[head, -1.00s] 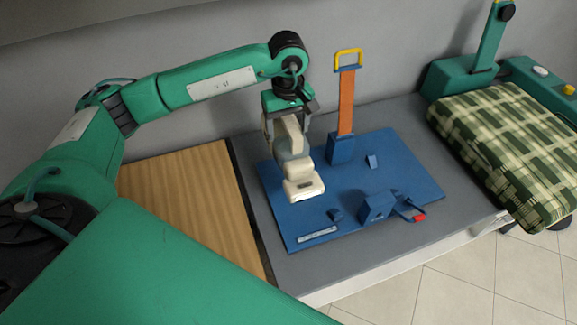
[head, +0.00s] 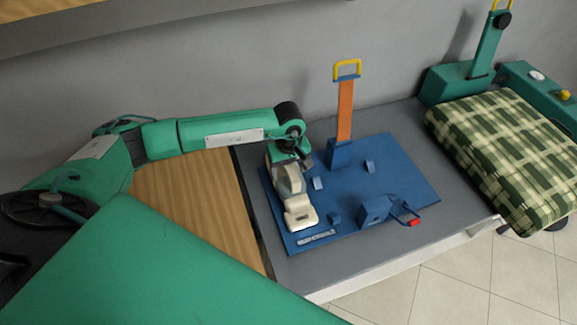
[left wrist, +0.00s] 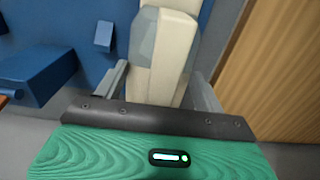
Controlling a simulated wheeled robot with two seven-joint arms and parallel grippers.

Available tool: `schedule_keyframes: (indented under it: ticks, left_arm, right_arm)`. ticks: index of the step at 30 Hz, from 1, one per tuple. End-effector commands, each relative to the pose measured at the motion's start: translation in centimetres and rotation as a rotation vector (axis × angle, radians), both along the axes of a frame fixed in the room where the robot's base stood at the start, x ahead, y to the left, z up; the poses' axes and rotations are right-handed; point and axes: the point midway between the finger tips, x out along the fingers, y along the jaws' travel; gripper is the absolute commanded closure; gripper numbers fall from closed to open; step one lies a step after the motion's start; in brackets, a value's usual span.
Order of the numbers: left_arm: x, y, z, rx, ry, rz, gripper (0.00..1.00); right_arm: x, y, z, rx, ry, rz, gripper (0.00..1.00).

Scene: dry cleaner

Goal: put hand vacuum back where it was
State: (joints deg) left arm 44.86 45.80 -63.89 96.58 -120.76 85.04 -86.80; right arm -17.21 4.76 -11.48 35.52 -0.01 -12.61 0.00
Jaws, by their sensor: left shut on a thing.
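The hand vacuum (head: 298,208) is cream with a grey-blue section, and its nozzle end points toward the front of the blue board (head: 400,180). It lies low over the left part of the board; whether it rests on it I cannot tell. My left gripper (head: 284,168) is shut on the vacuum's rear part from above. In the left wrist view the vacuum (left wrist: 165,55) is between the two fingers (left wrist: 162,88). The gripper hides the vacuum's rear end. My right gripper is not in view.
Small blue blocks stand on the board beside the vacuum (head: 318,183) and farther right (head: 369,167). A blue holder with a red-tipped part (head: 376,209) is near the front. An orange strap with a yellow handle (head: 346,108) rises at the back. A checked cushion (head: 510,150) is at the right.

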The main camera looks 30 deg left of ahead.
Motion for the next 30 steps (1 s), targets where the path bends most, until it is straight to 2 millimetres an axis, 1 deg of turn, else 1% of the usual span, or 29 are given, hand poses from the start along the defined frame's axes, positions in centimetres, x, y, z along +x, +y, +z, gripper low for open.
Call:
schedule_keyframes:
  ticks: [4, 5, 6, 8, 9, 17, 20, 23, 30]
  left_arm:
    - [0.1, 0.0, 0.1, -0.001, -0.003, 0.0, 1.0]
    - [0.0, 0.0, 0.0, -0.001, -0.001, 0.0, 0.28]
    - [0.0, 0.0, 0.0, -0.001, -0.001, 0.0, 0.2]
    - [0.0, 0.0, 0.0, -0.001, -0.001, 0.001, 0.08]
    - [0.0, 0.0, 0.0, -0.001, -0.001, 0.001, 0.06]
    - [0.1, 0.0, 0.1, 0.0, -0.001, 0.001, 0.06]
    - [0.1, 0.0, 0.6, -0.001, -0.004, 0.001, 0.06]
    - [0.2, 0.1, 1.9, 0.0, -0.005, 0.001, 0.06]
    - [0.2, 0.0, 7.0, -0.001, -0.007, 0.0, 0.06]
  right_arm:
    - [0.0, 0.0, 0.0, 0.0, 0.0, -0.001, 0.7]
    - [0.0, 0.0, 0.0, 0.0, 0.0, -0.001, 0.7]
    - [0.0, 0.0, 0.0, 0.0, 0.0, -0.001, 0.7]
    - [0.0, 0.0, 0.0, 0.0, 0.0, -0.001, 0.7]
    - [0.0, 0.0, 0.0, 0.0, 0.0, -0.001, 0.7]
    - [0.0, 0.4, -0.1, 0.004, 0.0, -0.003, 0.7]
    - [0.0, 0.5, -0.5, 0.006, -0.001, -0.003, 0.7]
    - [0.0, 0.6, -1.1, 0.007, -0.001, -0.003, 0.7]
    - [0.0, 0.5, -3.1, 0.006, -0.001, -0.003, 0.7]
